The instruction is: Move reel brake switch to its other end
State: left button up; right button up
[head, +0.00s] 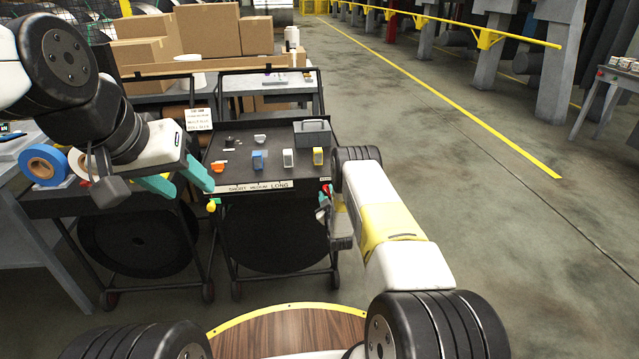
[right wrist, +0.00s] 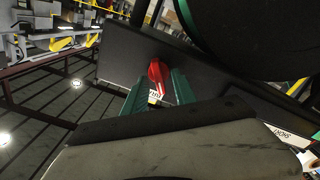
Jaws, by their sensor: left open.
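A small red lever (head: 325,188) sits at the right front corner of the black cart; I take it to be the reel brake switch. In the right wrist view the red lever (right wrist: 157,75) stands out from a dark panel, with a small pale label below it. My right gripper (right wrist: 160,88) has its green fingers apart on either side of the lever; contact cannot be told. In the head view my right arm mostly hides this gripper. My left gripper (head: 184,183) is open and empty, left of the cart's front edge.
The cart's top (head: 225,170) carries small coloured blocks and a grey box (head: 312,133). Dark reels hang below. Open floor (head: 480,200) is at right.

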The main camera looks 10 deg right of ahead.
jog(key=s, duration=0.7)
jog(key=shift+s, duration=0.4)
